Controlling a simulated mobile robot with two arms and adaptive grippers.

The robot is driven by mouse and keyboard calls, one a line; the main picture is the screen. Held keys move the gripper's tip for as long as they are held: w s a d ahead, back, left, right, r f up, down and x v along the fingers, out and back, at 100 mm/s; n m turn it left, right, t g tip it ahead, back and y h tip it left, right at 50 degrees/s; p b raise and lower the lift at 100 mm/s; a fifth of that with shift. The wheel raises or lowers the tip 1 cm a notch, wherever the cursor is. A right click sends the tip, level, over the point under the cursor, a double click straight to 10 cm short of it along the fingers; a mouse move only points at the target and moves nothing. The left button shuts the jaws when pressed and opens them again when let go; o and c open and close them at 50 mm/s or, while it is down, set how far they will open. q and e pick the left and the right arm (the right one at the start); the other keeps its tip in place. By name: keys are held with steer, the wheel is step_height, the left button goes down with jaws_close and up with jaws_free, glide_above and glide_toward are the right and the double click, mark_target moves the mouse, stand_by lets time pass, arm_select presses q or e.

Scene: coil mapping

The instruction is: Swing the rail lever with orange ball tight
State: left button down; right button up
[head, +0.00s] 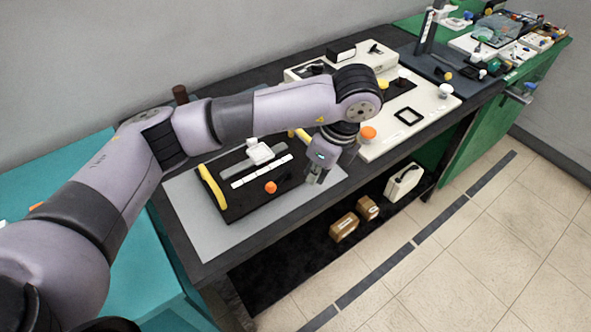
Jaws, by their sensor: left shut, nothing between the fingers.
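The orange ball (271,187) of the lever sits at the front of the black board (236,208), just in front of a white strip (262,171). The lever's arm is too small to make out. Behind the strip lies a grey rail (236,167) with a white carriage (259,152) on it. My left gripper (315,180) points down near the board's right end, to the right of the ball and apart from it. Its fingers look shut and empty. My left arm passes above and behind the board. My right gripper is not in view.
Yellow handles (213,187) mark the board's ends. The board lies on a grey mat (190,215). To the right is a white device with an orange knob (368,133) and a black square frame (408,116). Brown boxes (344,227) stand on the lower shelf.

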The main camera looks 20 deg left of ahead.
mark_target(279, 181)
arm_select(q)
steer(key=x, duration=0.5)
steer(key=s+x, duration=0.1)
steer(key=x, duration=0.1)
steer(key=shift+s+a+f, duration=0.1)
steer(key=shift+a+f, duration=0.05)
steer(key=shift+f, duration=0.1)
steer(key=shift+a+f, duration=0.2)
steer(key=shift+f, duration=0.5)
steer(key=a, duration=0.1)
steer(key=w+a+p, duration=0.1)
steer(key=a, duration=0.1)
steer(key=shift+w+a+r, duration=0.1)
steer(key=shift+a+r, duration=0.15)
steer(key=shift+a, duration=0.15)
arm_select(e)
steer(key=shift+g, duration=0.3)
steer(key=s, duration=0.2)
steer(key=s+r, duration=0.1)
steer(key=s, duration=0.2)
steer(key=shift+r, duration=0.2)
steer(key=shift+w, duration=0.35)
arm_select(q)
steer(key=shift+a, duration=0.1)
